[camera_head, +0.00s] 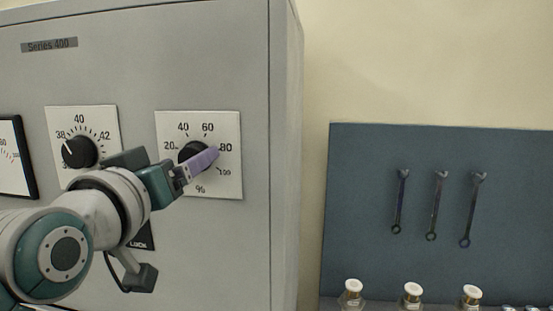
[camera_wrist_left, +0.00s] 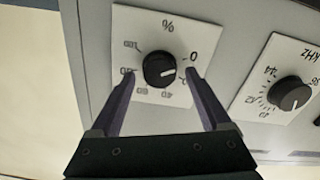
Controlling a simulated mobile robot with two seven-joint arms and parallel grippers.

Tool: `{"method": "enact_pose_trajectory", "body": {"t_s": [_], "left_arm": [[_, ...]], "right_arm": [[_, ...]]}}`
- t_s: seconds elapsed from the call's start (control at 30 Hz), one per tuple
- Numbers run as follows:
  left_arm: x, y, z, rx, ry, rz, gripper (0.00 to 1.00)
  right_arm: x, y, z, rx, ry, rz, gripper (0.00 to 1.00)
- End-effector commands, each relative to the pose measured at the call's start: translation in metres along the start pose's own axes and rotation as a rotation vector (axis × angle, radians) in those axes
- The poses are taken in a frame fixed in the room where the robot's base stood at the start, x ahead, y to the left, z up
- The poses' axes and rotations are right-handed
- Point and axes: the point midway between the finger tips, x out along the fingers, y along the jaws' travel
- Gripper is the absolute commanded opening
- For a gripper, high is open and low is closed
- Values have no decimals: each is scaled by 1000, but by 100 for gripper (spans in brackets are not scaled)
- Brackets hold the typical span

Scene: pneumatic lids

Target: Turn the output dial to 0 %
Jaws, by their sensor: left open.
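The output dial (camera_head: 188,150) is a black round knob on a white percent plate (camera_head: 225,186) on the cabinet front. In the left wrist view the dial (camera_wrist_left: 156,62) appears upside down, and its white mark points close to 20. My left gripper (camera_head: 212,155) is at the dial, and its purple finger hides part of the knob in the head view. In the left wrist view the gripper (camera_wrist_left: 159,74) is open, with one finger on each side of the knob and visible gaps between. My right gripper is not in view.
A second black dial (camera_head: 79,151), marked in kHz, is on the plate to the left. A black-framed meter (camera_head: 14,158) is at the far left. A blue tool board (camera_head: 360,215) with hanging wrenches and several capped bottles are right of the grey cabinet (camera_head: 215,60).

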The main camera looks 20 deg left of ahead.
Motion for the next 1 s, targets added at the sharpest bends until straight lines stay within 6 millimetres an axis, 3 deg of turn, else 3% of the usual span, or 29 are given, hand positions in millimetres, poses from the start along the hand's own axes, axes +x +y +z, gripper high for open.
{"method": "enact_pose_trajectory", "body": {"t_s": [0.27,0.7,1.0], "left_arm": [[-9,1,-1,1,-2,0,81],[-82,0,0,1,-5,-1,81],[-100,0,0,0,-1,0,81]], "right_arm": [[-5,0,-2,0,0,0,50],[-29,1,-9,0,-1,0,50],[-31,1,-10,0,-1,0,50]]}}
